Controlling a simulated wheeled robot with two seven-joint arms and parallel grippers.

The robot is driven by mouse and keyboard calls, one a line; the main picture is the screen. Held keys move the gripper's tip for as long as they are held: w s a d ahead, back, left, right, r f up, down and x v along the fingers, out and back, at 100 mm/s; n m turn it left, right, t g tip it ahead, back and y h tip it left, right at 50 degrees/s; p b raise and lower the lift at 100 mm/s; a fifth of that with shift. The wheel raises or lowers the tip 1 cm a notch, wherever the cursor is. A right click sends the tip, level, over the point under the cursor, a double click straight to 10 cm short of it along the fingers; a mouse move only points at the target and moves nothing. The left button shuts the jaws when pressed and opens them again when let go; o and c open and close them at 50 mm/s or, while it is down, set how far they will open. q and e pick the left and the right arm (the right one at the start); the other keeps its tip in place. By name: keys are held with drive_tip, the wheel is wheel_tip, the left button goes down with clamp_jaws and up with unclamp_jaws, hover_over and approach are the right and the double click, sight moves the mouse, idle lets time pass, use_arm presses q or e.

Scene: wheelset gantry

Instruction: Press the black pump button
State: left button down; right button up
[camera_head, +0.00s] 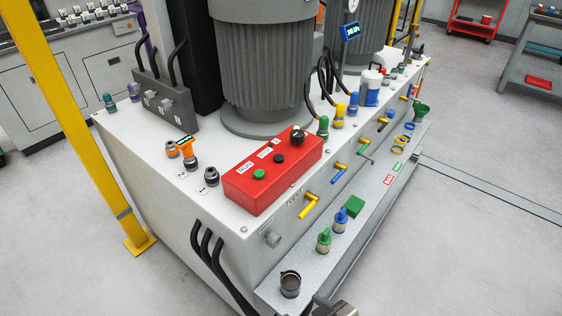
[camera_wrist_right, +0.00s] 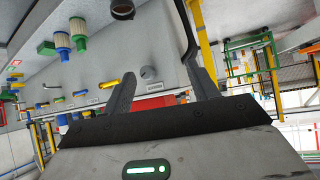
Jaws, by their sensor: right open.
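A red control box (camera_head: 272,170) sits on the white top of the machine in the head view. On it are a green button (camera_head: 259,174), a black button (camera_head: 278,159) and a black knob (camera_head: 297,133), each near a small white label. My right gripper shows only partly at the bottom edge of the head view (camera_head: 328,307), low beside the ledge and well below the box. In the right wrist view its two fingers (camera_wrist_right: 165,82) stand apart with nothing held. The black button cannot be made out there. My left gripper is not in view.
A ledge (camera_head: 378,185) along the machine's side carries a dark cup (camera_head: 290,284), green and blue filters and a green block (camera_head: 353,207). Yellow and blue valve handles stick out above it. Black hoses (camera_head: 207,250) hang at the front corner. A yellow post (camera_head: 75,120) stands left.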

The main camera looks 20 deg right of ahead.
drive_tip(key=shift+c, duration=0.3)
clamp_jaws()
idle(1.7)
